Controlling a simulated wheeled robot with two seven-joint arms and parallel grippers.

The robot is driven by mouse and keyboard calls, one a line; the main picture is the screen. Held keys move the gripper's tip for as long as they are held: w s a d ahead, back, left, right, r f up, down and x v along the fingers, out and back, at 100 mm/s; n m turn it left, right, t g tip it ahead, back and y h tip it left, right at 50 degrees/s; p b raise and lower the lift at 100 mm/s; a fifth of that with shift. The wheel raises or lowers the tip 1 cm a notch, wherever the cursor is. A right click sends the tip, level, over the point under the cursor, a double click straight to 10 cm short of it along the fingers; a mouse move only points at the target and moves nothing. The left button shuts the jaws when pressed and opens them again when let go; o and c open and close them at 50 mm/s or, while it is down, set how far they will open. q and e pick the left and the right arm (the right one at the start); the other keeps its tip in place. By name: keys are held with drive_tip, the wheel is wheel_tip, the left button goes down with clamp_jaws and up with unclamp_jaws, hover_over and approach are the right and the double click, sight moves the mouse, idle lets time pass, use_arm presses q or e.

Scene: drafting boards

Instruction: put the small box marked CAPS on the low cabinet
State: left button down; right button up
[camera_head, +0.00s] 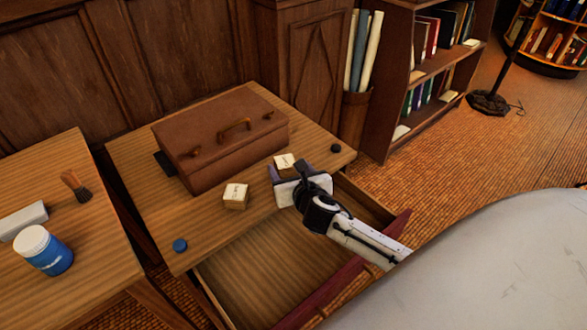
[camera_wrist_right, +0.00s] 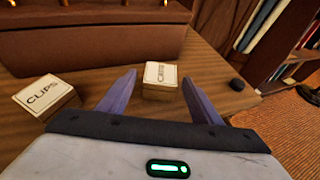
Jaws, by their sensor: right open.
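A small cream-topped box (camera_head: 285,161) sits on the wooden desk (camera_head: 215,235), in front of the brown case. In the right wrist view this box (camera_wrist_right: 160,76) lies ahead, between the fingertips; its label is turned and hard to read, perhaps CAPS. A second small box (camera_head: 235,197) stands to its left; its label reads CLIPS in the right wrist view (camera_wrist_right: 45,95). My right gripper (camera_head: 287,171) is open, just short of the first box and pointing at it. I cannot tell whether the fingers touch it. My left gripper is not in view.
A brown case (camera_head: 222,140) stands behind the boxes. An open drawer (camera_head: 262,275) juts out below my right arm. A wooden cabinet (camera_head: 305,60) with a diamond panel stands behind.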

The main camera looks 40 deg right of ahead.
drive_tip(key=p+v, duration=0.1)
drive_tip(key=v, duration=1.1)
drive_tip(key=shift+r, duration=0.1)
